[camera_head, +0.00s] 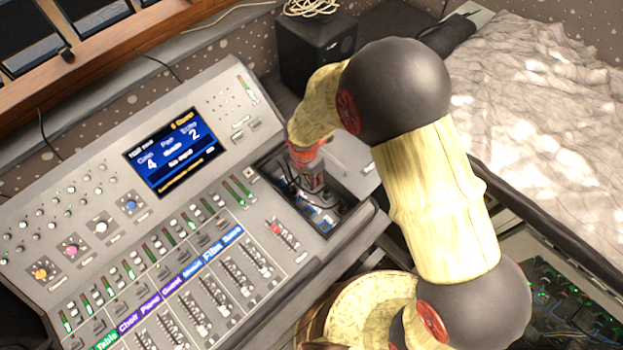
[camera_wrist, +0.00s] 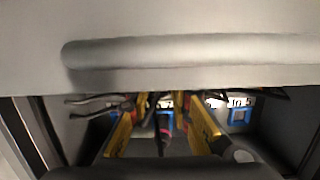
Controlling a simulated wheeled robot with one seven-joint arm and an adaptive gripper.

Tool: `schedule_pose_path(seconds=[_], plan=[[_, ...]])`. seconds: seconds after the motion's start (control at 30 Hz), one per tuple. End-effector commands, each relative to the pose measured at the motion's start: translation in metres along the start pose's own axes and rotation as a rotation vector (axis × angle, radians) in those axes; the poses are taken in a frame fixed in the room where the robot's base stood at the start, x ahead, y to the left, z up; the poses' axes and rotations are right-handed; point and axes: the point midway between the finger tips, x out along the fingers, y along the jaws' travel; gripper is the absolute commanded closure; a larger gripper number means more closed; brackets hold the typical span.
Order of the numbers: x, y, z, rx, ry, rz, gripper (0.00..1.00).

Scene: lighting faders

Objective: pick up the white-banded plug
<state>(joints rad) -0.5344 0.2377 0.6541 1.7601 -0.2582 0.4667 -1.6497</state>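My gripper (camera_wrist: 162,128) reaches down into the open compartment (camera_head: 346,196) at the mixing desk's right end. In the wrist view its two yellow-padded fingers stand apart. A dark plug with a reddish band (camera_wrist: 164,128) shows in the gap between them; I see no contact with the pads. A grey, rounded end (camera_wrist: 240,155) lies beside the right finger; I cannot tell whether it belongs to the white-banded plug. No white band can be made out clearly. In the head view my gripper (camera_head: 314,180) hides much of the compartment.
The compartment walls are close on both sides. The desk's fader panel (camera_head: 190,290) and screen (camera_head: 172,152) are to the left. A black speaker (camera_head: 315,47) stands behind.

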Motion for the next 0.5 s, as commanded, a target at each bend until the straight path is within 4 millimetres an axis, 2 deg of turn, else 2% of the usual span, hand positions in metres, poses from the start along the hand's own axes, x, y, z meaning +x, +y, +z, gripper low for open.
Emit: schedule_pose_path(seconds=[0.27,0.5], plan=[[-0.0001,0.0003,0.0,0.0,0.0,0.001,0.99],[-0.0002,0.0005,0.0001,0.0,0.0,0.001,1.0]])
